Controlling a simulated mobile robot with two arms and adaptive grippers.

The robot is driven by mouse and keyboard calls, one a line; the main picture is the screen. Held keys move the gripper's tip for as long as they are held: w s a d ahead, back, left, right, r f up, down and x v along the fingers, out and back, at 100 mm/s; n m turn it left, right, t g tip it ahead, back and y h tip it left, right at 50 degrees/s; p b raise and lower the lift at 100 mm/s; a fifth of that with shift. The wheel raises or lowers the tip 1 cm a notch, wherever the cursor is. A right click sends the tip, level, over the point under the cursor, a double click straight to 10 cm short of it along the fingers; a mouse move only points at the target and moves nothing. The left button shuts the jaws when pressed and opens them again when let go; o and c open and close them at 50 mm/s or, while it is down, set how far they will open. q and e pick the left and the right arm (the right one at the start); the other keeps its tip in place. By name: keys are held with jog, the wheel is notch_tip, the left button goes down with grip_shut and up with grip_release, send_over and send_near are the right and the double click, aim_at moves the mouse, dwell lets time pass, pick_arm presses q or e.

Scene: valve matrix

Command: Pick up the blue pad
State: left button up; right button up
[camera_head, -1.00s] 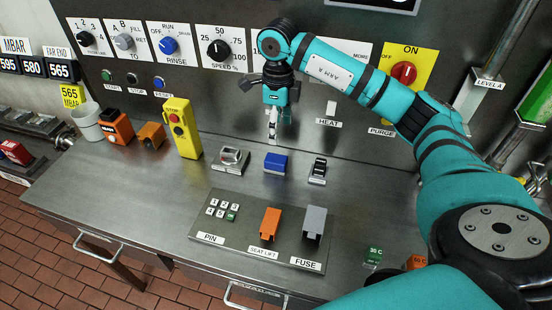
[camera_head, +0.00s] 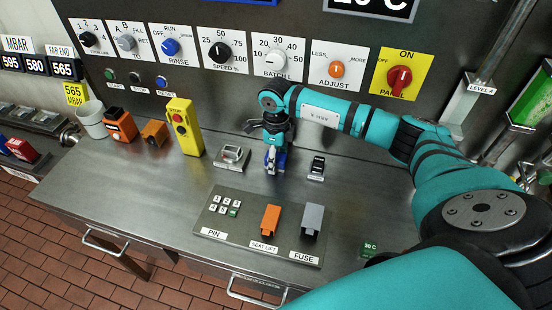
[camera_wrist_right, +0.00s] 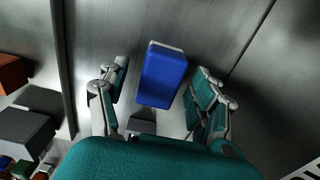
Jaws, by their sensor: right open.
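The blue pad (camera_wrist_right: 163,76) is a small blue block with a pale end, on the steel counter. In the right wrist view it lies between the two spread fingers of my right gripper (camera_wrist_right: 158,92), with a gap on each side. In the head view my right gripper (camera_head: 271,165) points down over the pad and hides most of it; a bit of blue shows beside the fingers. The right gripper is open and holds nothing. My left gripper is in neither view.
A metal switch (camera_head: 232,157) stands left of the pad and a black rocker switch (camera_head: 317,168) right of it. In front is a panel with PIN keys (camera_head: 224,205), an orange cover (camera_head: 270,219) and a grey cover (camera_head: 312,218).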

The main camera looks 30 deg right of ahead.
jog(key=c, duration=1.1)
jog(key=shift+c, duration=0.2)
notch_tip(320, 180, up, 9)
jog(key=b, duration=0.2)
jog(key=shift+b, duration=0.3)
jog(key=shift+r, duration=0.55)
